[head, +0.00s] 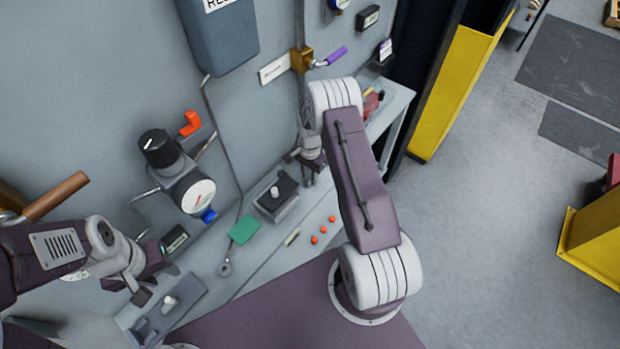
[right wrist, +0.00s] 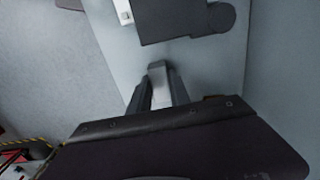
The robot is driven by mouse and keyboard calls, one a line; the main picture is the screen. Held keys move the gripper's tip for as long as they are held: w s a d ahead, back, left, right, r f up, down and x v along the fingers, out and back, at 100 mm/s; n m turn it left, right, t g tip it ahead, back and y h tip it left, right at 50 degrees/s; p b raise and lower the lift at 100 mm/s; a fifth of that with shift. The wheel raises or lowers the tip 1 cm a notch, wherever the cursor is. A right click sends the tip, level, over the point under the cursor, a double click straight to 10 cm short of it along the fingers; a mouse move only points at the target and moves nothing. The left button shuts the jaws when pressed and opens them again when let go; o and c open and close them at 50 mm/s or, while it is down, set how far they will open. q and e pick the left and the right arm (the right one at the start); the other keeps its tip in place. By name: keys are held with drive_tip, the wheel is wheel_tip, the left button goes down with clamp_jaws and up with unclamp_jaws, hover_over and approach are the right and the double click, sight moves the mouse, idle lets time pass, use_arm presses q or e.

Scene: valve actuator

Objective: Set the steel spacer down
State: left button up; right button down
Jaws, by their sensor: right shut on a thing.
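My right gripper (head: 307,176) is low over the bench, to the right of a dark box with a pale knob. The block sits between the two dark fingers, close to the pale bench surface. Whether it touches the bench I cannot tell. In the head view the spacer is too small to make out. My left gripper (head: 157,284) is open and empty at the lower left, above the bench, with its fingers apart.
The dark box (head: 278,197) stands on the bench (head: 268,243). A green pad (head: 244,230), several orange dots (head: 323,230) and a grey fixture (head: 170,303) are nearby. A gauge (head: 196,193) and a brass valve with purple handle (head: 330,57) stick out from the wall.

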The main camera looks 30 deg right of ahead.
drive_tip(key=shift+r, duration=0.1)
drive_tip(key=shift+w+r, duration=0.1)
drive_tip(key=shift+r, duration=0.2)
wheel_tip(320, 180, up, 3)
drive_tip(key=shift+w+d+f+b, duration=0.1)
drive_tip(key=shift+f+b, duration=0.05)
drive_tip(key=shift+b, duration=0.75)
drive_tip(key=s+d+r+b, duration=0.3)
drive_tip(key=s+d+r, duration=0.4)
drive_tip(key=s+d, duration=0.1)
drive_tip(key=shift+s+d+r, duration=0.15)
drive_tip(key=shift+d+r, duration=0.05)
drive_tip(key=shift+r, duration=0.1)
